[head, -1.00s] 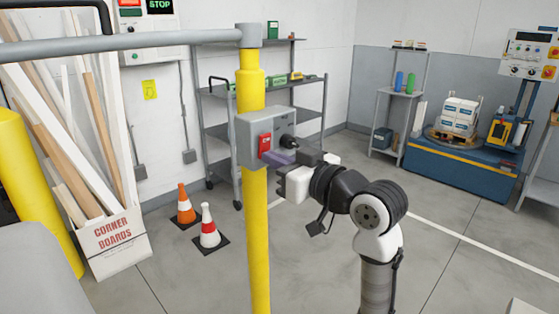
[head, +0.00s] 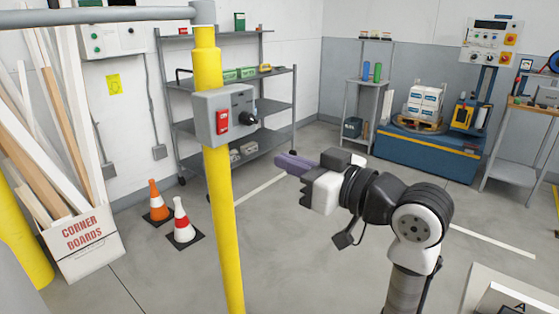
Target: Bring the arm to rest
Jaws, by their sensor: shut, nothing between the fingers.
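My gripper (head: 281,165) is at the end of my arm in the middle of the head view. Its purple-grey fingers are shut and hold nothing, and they point left. A grey control box (head: 224,114) with a red switch (head: 222,122) and a black knob (head: 247,118) is mounted on a yellow post (head: 222,200). The gripper is to the right of the box and a little lower, with a visible gap between them. My arm is bent, with its elbow at the lower right.
Two traffic cones (head: 182,222) stand on the floor at left, beside a box of corner boards (head: 85,243). A blue pallet machine (head: 425,155) stands at back right. The floor behind the arm is open.

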